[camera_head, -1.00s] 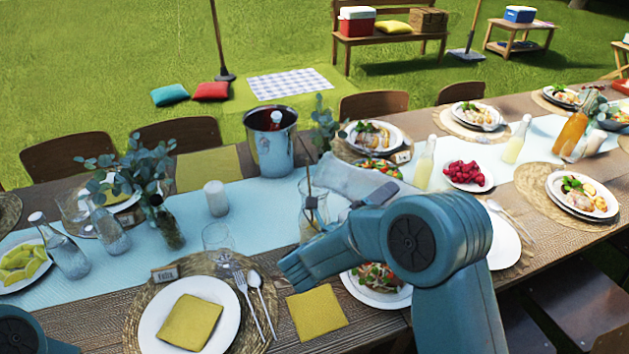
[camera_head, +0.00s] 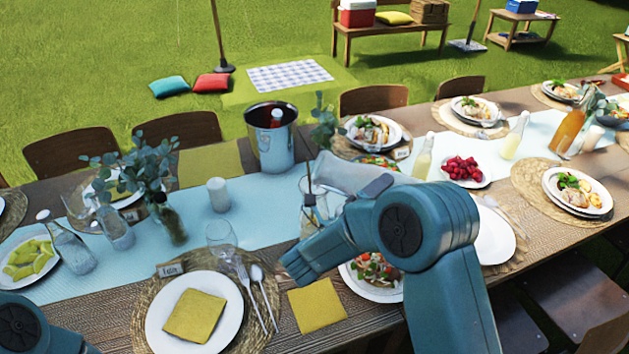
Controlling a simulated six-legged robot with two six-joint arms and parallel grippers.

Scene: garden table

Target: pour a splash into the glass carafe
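Two clear glass vessels stand at the left, a long-necked one (camera_head: 70,250) that leans in the view and a shorter one (camera_head: 117,232). A clear glass vessel (camera_head: 308,222) with a dark stick stands behind my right gripper and is partly hidden. I cannot tell which is the task's carafe. My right gripper (camera_head: 290,264) is above the table's near side, left of the salad plate. Its fingers overlap in the view, so its opening is unclear. A pale grey-blue shape (camera_head: 350,175) shows behind my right arm; whether it is held is unclear. My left arm shows only at the lower left corner, without its gripper.
A metal bucket (camera_head: 270,140) with a bottle stands behind the runner. An empty wine glass (camera_head: 221,238), a white candle (camera_head: 218,194) and a plate with a yellow napkin (camera_head: 194,315) are left of my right gripper. Pale yellow bottles (camera_head: 423,160) and raspberries (camera_head: 463,170) stand to the right.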

